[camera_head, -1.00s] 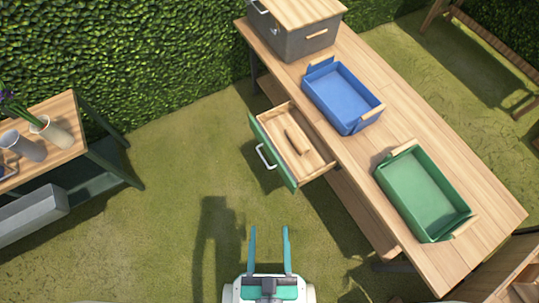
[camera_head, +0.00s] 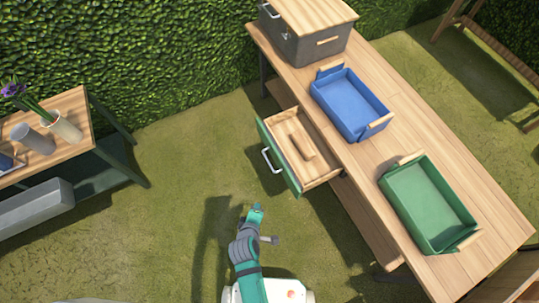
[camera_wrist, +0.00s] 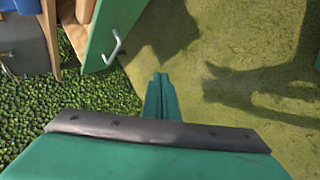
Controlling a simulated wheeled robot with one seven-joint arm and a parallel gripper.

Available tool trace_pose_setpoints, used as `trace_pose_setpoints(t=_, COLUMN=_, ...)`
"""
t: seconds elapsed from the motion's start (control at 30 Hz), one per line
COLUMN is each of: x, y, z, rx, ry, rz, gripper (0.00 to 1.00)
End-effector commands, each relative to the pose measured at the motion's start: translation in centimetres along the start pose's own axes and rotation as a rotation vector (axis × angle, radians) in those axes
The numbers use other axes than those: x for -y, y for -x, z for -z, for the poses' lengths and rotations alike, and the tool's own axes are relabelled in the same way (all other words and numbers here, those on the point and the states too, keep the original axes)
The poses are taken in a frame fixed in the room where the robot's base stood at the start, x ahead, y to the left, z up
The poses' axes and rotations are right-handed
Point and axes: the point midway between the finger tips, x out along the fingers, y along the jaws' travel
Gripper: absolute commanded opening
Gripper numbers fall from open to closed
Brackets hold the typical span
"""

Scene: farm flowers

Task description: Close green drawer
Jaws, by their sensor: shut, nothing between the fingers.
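The green drawer (camera_head: 281,158) stands pulled out from the left side of the long wooden table. Its green front has a white handle (camera_head: 271,160), and a wooden piece (camera_head: 301,141) lies inside it. In the wrist view the green front (camera_wrist: 108,30) and its handle (camera_wrist: 116,46) show at the upper left. My gripper (camera_head: 257,208) is in front of the drawer, below it in the head picture, and apart from it. Its teal fingers (camera_wrist: 160,82) are together and empty in the wrist view.
A blue tray (camera_head: 325,95) and a green tray (camera_head: 393,202) stand on the wooden table (camera_head: 440,140). A grey box (camera_head: 300,50) is at its far end. A side table with vases (camera_head: 67,127) stands at the left. Grass between is clear.

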Motion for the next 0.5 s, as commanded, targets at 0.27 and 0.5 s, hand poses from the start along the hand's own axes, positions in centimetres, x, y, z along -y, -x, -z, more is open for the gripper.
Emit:
trace_pose_setpoints(t=0.27, x=-3.7, y=-5.6, z=3.1, rx=0.189, ry=0.42, rz=0.099, gripper=0.0)
trace_pose_setpoints(t=0.5, x=-8.8, y=-7.1, z=6.3, rx=0.372, ry=0.736, rz=0.202, gripper=0.0)
